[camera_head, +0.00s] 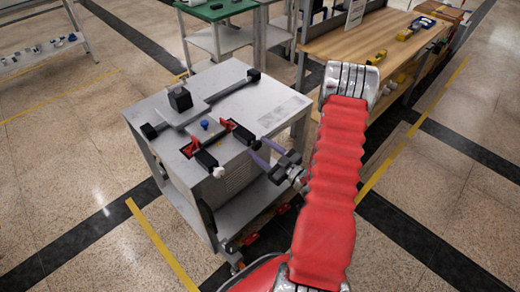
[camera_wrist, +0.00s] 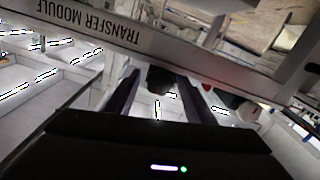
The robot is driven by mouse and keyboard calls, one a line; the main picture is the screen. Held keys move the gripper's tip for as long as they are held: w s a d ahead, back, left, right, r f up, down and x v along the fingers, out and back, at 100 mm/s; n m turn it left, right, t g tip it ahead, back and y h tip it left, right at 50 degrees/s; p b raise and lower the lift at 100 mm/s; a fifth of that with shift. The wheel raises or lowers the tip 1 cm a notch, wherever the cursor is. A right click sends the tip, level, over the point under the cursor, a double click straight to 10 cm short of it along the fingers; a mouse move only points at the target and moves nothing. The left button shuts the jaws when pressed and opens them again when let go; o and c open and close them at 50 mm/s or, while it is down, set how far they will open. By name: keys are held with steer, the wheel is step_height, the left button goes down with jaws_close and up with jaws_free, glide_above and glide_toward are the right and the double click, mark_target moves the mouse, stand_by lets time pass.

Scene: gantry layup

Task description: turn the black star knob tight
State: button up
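The black star knob (camera_head: 256,144) is at the front edge of the grey cart, at the end of a black clamp with a red part. My gripper (camera_head: 259,150) reaches it from the right with two purple fingers. In the wrist view the dark knob (camera_wrist: 158,80) shows between the tips of my gripper (camera_wrist: 159,86), which stand apart with gaps beside it. I cannot tell how far the knob lies between them. The knob's lobes are too dark to make out.
A white knob (camera_head: 218,171) on a second black clamp is to the left; it also shows in the wrist view (camera_wrist: 245,110). A black block (camera_head: 180,98) and grey bars stand on the cart top (camera_head: 245,95). A wooden bench (camera_head: 350,42) is behind.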

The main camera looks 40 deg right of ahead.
steer(key=c, duration=0.9)
steer(key=shift+a, duration=0.15)
steer(key=shift+c, duration=0.2)
